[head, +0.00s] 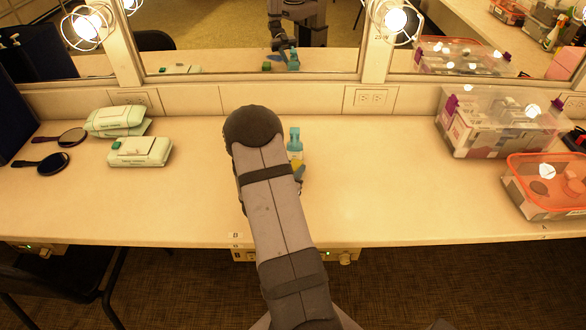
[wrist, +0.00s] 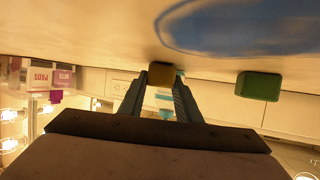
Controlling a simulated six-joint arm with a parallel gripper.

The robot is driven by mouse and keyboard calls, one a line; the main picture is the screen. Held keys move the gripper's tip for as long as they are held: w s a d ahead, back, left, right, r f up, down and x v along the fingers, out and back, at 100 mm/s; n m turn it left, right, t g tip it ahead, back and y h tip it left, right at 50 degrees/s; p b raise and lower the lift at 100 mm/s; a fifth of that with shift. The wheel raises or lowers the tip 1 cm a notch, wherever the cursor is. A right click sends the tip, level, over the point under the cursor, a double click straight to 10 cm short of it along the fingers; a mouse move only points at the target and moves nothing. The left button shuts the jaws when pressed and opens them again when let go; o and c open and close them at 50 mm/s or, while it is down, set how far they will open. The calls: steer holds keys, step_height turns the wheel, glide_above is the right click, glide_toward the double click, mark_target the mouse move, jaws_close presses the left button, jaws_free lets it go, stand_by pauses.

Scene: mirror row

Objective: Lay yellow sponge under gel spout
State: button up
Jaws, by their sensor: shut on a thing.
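The yellow sponge (wrist: 161,74) shows as a small dull yellow block between my gripper's (wrist: 161,84) fingertips in the wrist view. My gripper is shut on it. A teal gel bottle (head: 294,135) stands upright on the counter just right of my arm in the head view; part of it (wrist: 166,102) shows between the fingers in the wrist view. My arm hides most of my gripper in the head view. I cannot tell how far the sponge is from the counter or the spout.
A green block (wrist: 258,86) lies right of my gripper in the wrist view, near a blue oval (wrist: 240,25) on the counter (head: 390,190). Pale green packs (head: 140,152) and dark hand mirrors (head: 54,163) lie at left. Clear bins (head: 495,125) stand at right. Mirrors line the back.

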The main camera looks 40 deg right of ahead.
steer(key=shift+f, duration=0.15)
steer(key=o, duration=1.1)
steer(key=shift+r, duration=0.25)
steer(key=b+v, duration=0.1)
steer(key=v, duration=1.1)
steer(key=shift+s, duration=0.1)
